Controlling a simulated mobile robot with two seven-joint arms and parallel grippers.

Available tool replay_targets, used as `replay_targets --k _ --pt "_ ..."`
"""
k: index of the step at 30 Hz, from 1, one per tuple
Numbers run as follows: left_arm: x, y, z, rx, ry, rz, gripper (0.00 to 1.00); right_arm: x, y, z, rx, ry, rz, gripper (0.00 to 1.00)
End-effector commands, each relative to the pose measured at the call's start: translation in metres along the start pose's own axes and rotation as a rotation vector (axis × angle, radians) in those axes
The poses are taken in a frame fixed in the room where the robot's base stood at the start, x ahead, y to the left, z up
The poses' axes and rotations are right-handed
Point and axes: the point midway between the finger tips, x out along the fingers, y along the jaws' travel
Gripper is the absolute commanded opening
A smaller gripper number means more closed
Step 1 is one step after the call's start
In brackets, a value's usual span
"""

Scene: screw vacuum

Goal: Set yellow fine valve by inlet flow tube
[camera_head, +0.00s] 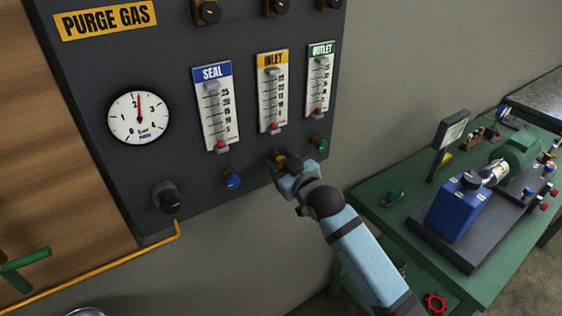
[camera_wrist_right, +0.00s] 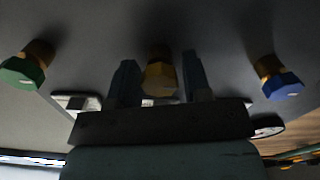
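The yellow fine valve (camera_head: 279,157) sits on the dark purge gas panel below the inlet flow tube (camera_head: 271,95), partly hidden by my right gripper. The inlet tube's red float (camera_head: 272,128) is at the bottom of its scale. My right gripper (camera_head: 285,165) is at the yellow valve. In the right wrist view its two blue fingers (camera_wrist_right: 160,82) stand apart on either side of the yellow valve (camera_wrist_right: 160,78), with narrow gaps seeming to show; contact cannot be told. My left gripper is not in view.
A blue valve (camera_head: 233,181) is left of the yellow one and a green valve (camera_head: 320,144) right, both close to my gripper. The seal tube (camera_head: 216,108) and outlet tube (camera_head: 318,80) flank the inlet tube. A green bench (camera_head: 370,215) with a pump stands right.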

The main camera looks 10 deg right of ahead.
Motion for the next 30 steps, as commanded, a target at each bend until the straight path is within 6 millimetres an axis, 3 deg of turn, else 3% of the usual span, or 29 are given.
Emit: replay_targets --k 1,4,17,30 --pt "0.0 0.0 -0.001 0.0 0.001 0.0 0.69 0.0 0.0 0.0 0.0 0.0 0.0 0.33" --pt "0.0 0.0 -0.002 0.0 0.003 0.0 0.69 0.0 0.0 0.0 0.0 0.0 0.0 0.11" --pt "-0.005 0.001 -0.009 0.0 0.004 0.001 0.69 0.0 0.001 -0.001 -0.079 -0.001 0.0 0.11" --pt "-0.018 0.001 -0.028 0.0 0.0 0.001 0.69 0.0 0.001 -0.002 -0.444 -0.002 -0.001 0.11"
